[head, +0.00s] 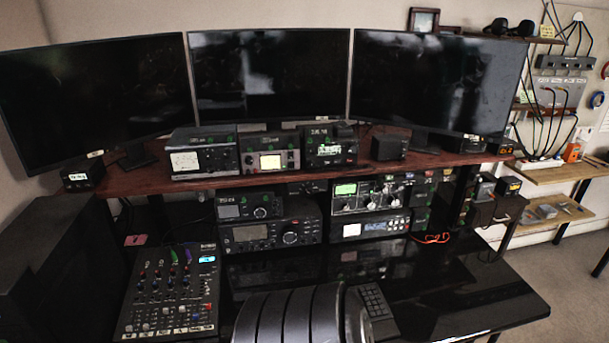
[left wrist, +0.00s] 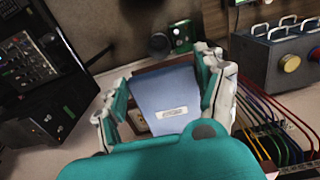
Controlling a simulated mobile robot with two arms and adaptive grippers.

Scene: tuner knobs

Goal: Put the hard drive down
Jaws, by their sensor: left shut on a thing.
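The hard drive (left wrist: 165,92) is a flat blue-grey slab with a small white label, seen in the left wrist view. My left gripper (left wrist: 166,80) is shut on it, with one teal-padded finger at each side. Part of a brown-edged item (left wrist: 140,118) shows behind the drive; the drive hides most of it. I cannot tell whether the drive touches anything below. Neither gripper can be made out in the head view, and my right gripper is not in view.
In the left wrist view, a black device (left wrist: 45,65) stands left, a box with handles (left wrist: 285,55) right, and coloured cables (left wrist: 275,120) below it. The head view shows monitors (head: 270,75), radios (head: 270,235), a mixer (head: 172,290) and bare glossy desk (head: 470,290) at right.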

